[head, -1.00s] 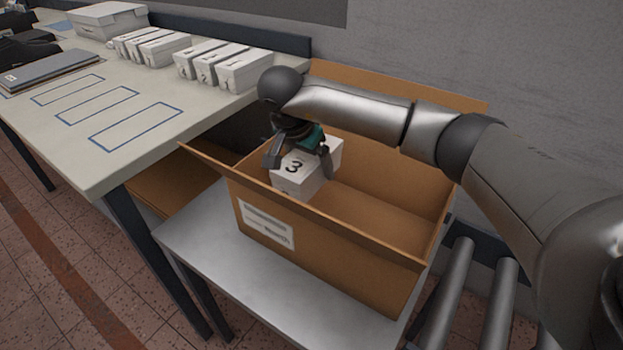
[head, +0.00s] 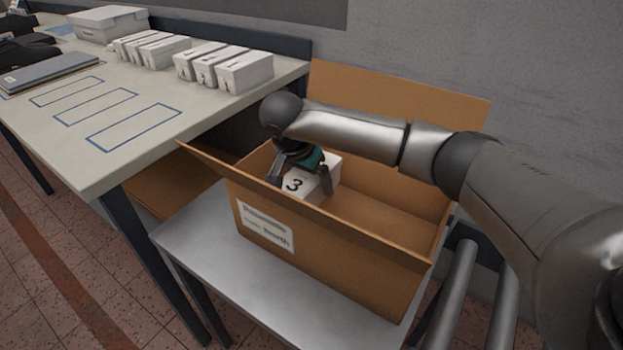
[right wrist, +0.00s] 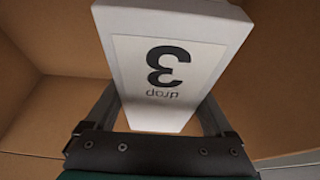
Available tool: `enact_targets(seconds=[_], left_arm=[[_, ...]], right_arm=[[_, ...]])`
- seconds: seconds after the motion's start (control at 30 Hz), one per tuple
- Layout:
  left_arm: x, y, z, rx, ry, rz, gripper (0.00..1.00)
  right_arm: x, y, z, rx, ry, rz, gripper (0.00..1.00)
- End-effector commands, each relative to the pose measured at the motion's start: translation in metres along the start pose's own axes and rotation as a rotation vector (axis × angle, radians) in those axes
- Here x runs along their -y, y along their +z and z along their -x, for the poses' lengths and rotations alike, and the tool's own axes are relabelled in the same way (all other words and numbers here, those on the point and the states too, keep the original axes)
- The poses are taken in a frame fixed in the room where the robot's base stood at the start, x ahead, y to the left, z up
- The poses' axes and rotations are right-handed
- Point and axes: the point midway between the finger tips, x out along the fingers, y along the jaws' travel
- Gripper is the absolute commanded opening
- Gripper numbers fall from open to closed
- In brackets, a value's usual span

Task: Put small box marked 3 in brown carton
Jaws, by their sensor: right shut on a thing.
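The small white box marked 3 (head: 312,183) is inside the brown carton (head: 330,262), toward its left end, below the rim. My right gripper (head: 302,187) is shut on the box, a finger on each side of it. In the right wrist view the box (right wrist: 172,60) fills the middle, its 3 label facing the camera, between the two fingers (right wrist: 160,120). Whether the box touches the carton floor is hidden by the front wall. My left gripper is not in view.
The carton stands open, flaps spread, on a grey stand (head: 205,240) beside rollers (head: 465,290). The pale table (head: 60,150) at left holds several small white boxes (head: 245,72), a larger white box (head: 105,24) and a grey folder (head: 50,72). The right part of the carton is empty.

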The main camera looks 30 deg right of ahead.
Motion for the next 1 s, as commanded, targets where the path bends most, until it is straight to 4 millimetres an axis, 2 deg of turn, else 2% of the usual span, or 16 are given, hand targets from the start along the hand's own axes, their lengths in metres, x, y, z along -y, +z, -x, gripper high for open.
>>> enact_targets(seconds=[0.2, 0.23, 0.33, 0.73, 0.83, 1.0], left_arm=[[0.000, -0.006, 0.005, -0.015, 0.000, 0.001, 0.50], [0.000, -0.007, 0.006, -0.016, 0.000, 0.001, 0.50], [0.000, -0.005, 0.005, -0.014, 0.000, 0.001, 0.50], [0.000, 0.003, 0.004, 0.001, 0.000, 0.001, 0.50], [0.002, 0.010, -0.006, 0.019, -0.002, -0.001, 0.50], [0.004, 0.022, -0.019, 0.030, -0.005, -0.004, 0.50]], right_arm=[[0.000, 0.001, -0.003, -0.001, 0.000, -0.001, 0.21], [0.000, 0.001, -0.003, 0.000, 0.001, 0.000, 0.89], [0.000, 0.001, -0.003, -0.001, 0.001, 0.000, 1.00], [0.000, -0.002, 0.004, 0.000, -0.001, -0.001, 1.00], [0.000, -0.005, 0.013, -0.001, 0.000, 0.001, 1.00], [0.001, -0.005, 0.039, -0.002, -0.002, 0.001, 1.00]])
